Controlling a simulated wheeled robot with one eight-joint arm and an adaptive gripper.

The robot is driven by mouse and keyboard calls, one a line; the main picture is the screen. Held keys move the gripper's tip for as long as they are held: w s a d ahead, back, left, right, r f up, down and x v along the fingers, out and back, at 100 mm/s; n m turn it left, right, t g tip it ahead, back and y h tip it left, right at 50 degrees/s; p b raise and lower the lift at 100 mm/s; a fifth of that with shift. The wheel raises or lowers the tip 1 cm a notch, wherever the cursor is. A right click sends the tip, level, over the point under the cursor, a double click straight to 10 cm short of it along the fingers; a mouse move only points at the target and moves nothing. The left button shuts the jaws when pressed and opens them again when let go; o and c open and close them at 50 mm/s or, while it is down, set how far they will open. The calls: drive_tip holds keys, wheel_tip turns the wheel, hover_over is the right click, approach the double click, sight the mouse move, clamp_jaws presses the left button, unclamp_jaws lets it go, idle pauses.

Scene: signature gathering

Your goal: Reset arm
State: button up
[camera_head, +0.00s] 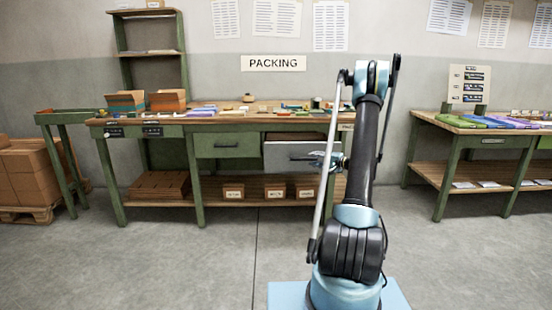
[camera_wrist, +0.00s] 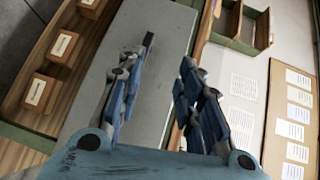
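My gripper (camera_head: 302,159) is in front of the packing bench's right drawer in the head view. In the wrist view my gripper (camera_wrist: 168,54) has its blue fingers spread with nothing between them. The drawer's plain grey front (camera_wrist: 160,70) fills the space behind the fingers. In the head view that grey drawer front (camera_head: 282,156) looks pulled out, with a dark gap above it. I cannot tell whether a finger touches it. My arm (camera_head: 367,150) stands upright and bent over at the top, hiding the bench's right end.
The packing bench (camera_head: 150,122) carries cartons and small items; a closed green drawer (camera_head: 228,145) is left of the grey one. Small labelled boxes (camera_head: 275,190) sit on its lower shelf. Another bench (camera_head: 450,127) stands right. The floor (camera_head: 190,255) in front is clear.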

drive_tip(key=s+a+r+n+g+h, duration=0.2)
drive_tip(key=s+a+r, duration=0.2)
drive_tip(key=s, duration=0.5)
drive_tip(key=s+a+r+n+g+h, duration=0.1)
drive_tip(key=s+a+r+g, duration=0.2)
drive_tip(key=s, duration=0.5)
drive_tip(key=s+a+r+n+g+h, duration=0.15)
drive_tip(key=s+a+r, duration=0.25)
drive_tip(key=s, duration=0.5)
drive_tip(key=s+d+f+n+h, duration=0.1)
drive_tip(key=s+d+f+h, duration=0.1)
drive_tip(key=s, duration=0.8)
drive_tip(key=s+d+f+n+g+h, duration=0.1)
drive_tip(key=s+d+f+h, duration=0.1)
drive_tip(key=s, duration=0.9)
drive_tip(key=s+d+f+n+g+h, duration=0.1)
drive_tip(key=s+f, duration=0.4)
drive_tip(key=s, duration=0.5)
drive_tip(key=d+h, duration=0.1)
drive_tip(key=h, duration=0.1)
drive_tip(key=shift+s+h, duration=0.3)
drive_tip(key=shift+h, duration=0.05)
drive_tip(key=shift+n, duration=0.25)
drive_tip(key=shift+w+d+f, duration=0.1)
drive_tip(key=shift+w+f, duration=0.1)
drive_tip(key=shift+w, duration=0.25)
